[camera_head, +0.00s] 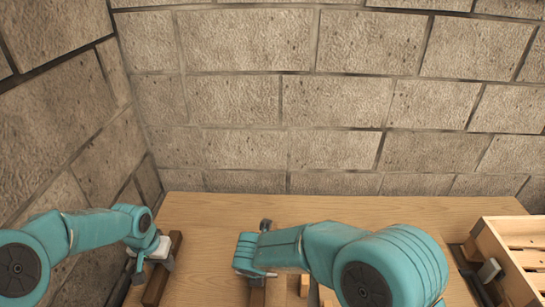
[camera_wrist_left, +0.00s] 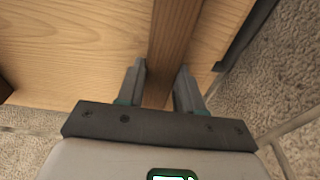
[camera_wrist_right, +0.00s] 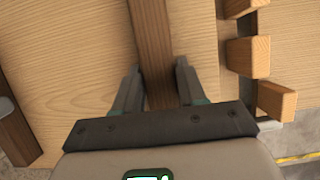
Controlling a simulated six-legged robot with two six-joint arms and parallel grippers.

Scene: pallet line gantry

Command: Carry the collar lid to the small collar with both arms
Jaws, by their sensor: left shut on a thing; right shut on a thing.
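The collar lid shows by its two dark brown bars, one at the left (camera_head: 154,288) and one near the middle (camera_head: 258,297); its pale panel is hard to tell from the pale wood around it. My left gripper (camera_head: 160,254) is shut on the left bar, which also runs between its fingers in the left wrist view (camera_wrist_left: 172,40). My right gripper (camera_head: 262,272) is shut on the middle bar, seen between its fingers in the right wrist view (camera_wrist_right: 150,40). Pale wooden blocks (camera_wrist_right: 246,56), possibly part of the small collar, stand right of it, partly hidden by my right arm in the head view.
A pale slatted wooden crate (camera_head: 490,240) stands at the right edge, with a grey metal piece (camera_head: 489,270) beside it. A stone block wall (camera_head: 330,100) closes the back and left. The wooden surface (camera_head: 400,210) is clear at the back.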

